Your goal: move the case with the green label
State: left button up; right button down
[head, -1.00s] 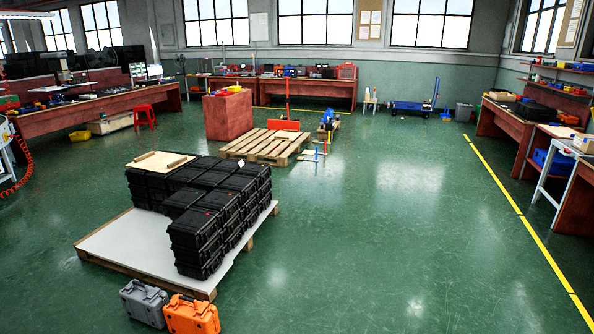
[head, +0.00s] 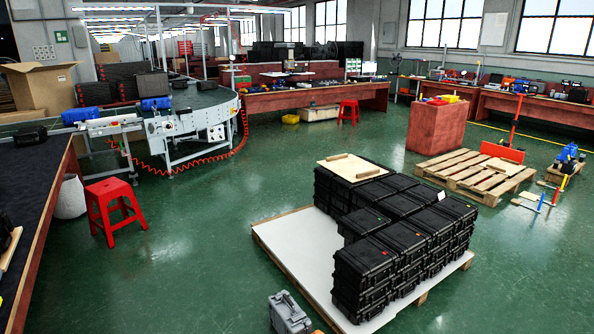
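Several black cases (head: 365,270) stand stacked on a white-topped pallet (head: 290,258) in the middle of the head view. Small coloured marks show on some of the lids, among them red and orange ones. Another black case (head: 30,135) lies on the dark-topped table at the left, and more black cases (head: 152,85) stand by the conveyor. Neither of my grippers is in view.
The curved conveyor (head: 214,115) stands at the back left. A red stool (head: 113,205) is beside the dark-topped table (head: 40,185). A grey case (head: 288,312) is on the floor before the pallet. Green floor (head: 195,260) is clear between stool and pallet.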

aim_at(354, 226)
jog(key=i+j+u, duration=0.3)
jog(key=i+u, duration=0.15)
jog(key=i, duration=0.4)
jog(key=i+u, duration=0.5)
jog(key=i, duration=0.35)
